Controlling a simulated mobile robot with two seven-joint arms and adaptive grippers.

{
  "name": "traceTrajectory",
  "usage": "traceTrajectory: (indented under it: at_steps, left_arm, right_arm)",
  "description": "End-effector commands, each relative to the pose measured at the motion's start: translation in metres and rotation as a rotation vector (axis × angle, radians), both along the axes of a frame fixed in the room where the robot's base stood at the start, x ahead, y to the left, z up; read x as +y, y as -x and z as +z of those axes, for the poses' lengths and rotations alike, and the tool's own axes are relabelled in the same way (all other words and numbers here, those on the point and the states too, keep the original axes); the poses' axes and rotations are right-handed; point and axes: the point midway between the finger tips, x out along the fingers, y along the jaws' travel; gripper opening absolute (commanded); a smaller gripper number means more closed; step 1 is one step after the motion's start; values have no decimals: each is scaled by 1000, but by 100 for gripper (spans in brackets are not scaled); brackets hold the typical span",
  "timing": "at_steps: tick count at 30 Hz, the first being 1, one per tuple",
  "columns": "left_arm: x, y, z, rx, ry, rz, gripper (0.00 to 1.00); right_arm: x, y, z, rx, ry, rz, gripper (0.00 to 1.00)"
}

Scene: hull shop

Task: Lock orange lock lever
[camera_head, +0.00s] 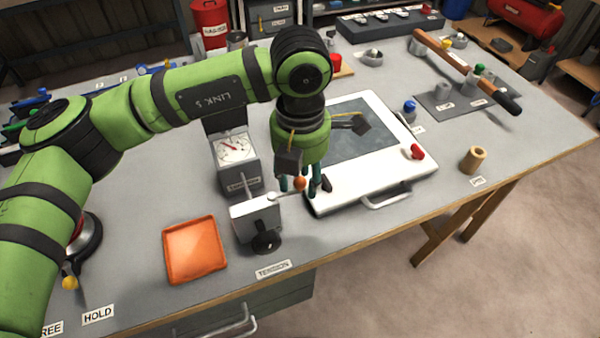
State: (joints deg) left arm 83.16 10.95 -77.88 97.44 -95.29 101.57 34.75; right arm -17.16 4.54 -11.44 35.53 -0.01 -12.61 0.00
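The lock lever's orange knob (299,184) sits at the end of a thin rod coming out of the top of a white-faced block (256,217). The block has a black knob on its front, behind the "TENSION" label. My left gripper (302,186) points straight down at the orange knob. Its teal fingers stand apart, one to each side of the knob in the picture; I cannot tell whether either touches it. Part of the rod and the area behind the knob are hidden by the fingers. My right gripper is out of view.
A gauge box (236,160) stands close behind the block. A white panel case (385,192) with a red knob lies to the right. An orange tray (194,250) is to the left. The front right bench is mostly clear.

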Motion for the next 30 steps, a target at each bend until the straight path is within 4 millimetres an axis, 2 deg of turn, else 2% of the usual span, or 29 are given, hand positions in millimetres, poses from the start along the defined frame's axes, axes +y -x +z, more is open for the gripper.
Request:
traceTrajectory:
  at_steps: [8, 11, 14, 24, 30]
  left_arm:
    - [0, 0, 1, -1, 0, 2, 45]
    - [0, -1, 6, -3, 2, 2, 45]
    - [-1, -1, 20, -5, 3, 2, 45]
    - [-1, -1, 91, -5, 2, 2, 45]
    - [-1, 0, 115, -2, 1, 0, 45]
  right_arm:
    - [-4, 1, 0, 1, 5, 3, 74]
    - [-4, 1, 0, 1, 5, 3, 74]
    - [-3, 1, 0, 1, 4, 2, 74]
    - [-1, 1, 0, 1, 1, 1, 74]
    - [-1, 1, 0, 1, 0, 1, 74]
